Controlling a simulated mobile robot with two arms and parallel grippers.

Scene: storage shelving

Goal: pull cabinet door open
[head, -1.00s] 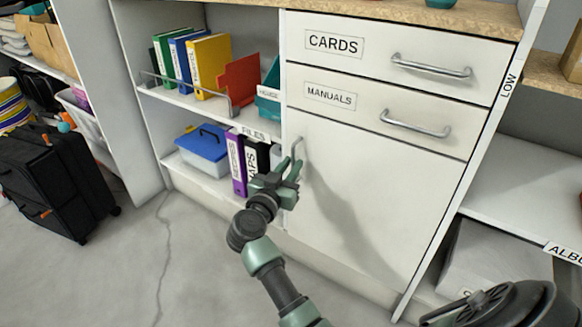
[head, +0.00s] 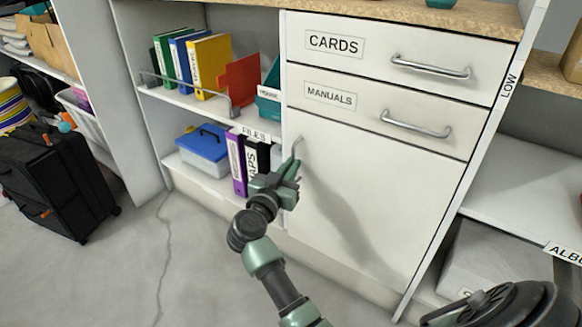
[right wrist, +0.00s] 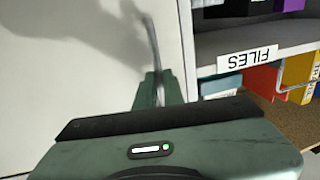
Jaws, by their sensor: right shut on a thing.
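The white cabinet door (head: 375,210) is below the two drawers and looks closed, with the arm's shadow across it. Its metal handle (head: 298,143) is upright near the door's left edge. My right gripper (head: 292,170) is at this handle, with its fingers shut around the lower part. In the right wrist view the handle (right wrist: 152,42) runs down between the green fingers (right wrist: 158,88), and the door (right wrist: 85,75) fills the left side. The fingers cover the handle's lower end. My left gripper is not in view.
Drawers marked CARDS (head: 430,38) and MANUALS (head: 385,92) are above the door. Open shelves to the left hold binders (head: 237,160) and a blue box (head: 203,148). A black suitcase (head: 55,185) stands at far left. The floor (head: 190,260) in front is clear.

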